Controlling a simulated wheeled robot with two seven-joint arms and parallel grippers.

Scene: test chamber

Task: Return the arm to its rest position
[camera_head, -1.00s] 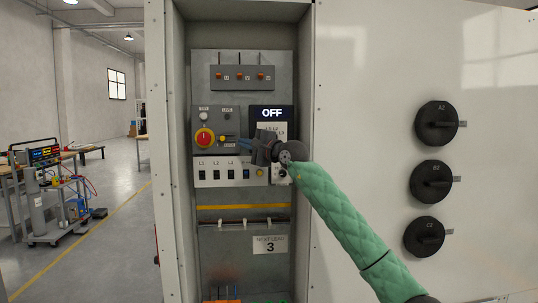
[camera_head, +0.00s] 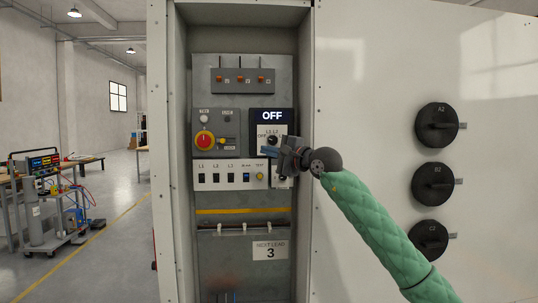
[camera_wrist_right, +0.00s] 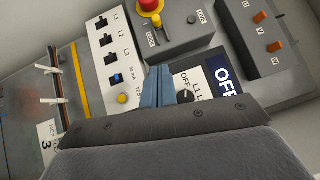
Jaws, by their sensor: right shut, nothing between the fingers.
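My right arm, in a green quilted sleeve (camera_head: 378,222), comes in from the lower right in the head view. My right gripper (camera_head: 268,150) is in front of the open cabinet's panel, by the selector module with the OFF display (camera_head: 271,116). Its blue fingers are together and empty in the right wrist view (camera_wrist_right: 158,88). They partly cover the panel there, and a black knob (camera_wrist_right: 185,96) shows beside them. I cannot tell from these views whether the fingertips touch the panel. My left gripper is not in view.
Below is a white switch strip (camera_head: 215,181). The cabinet's side walls frame the panel closely. Large black dials (camera_head: 436,125) stick out at the right. A bench with equipment (camera_head: 40,180) stands far left.

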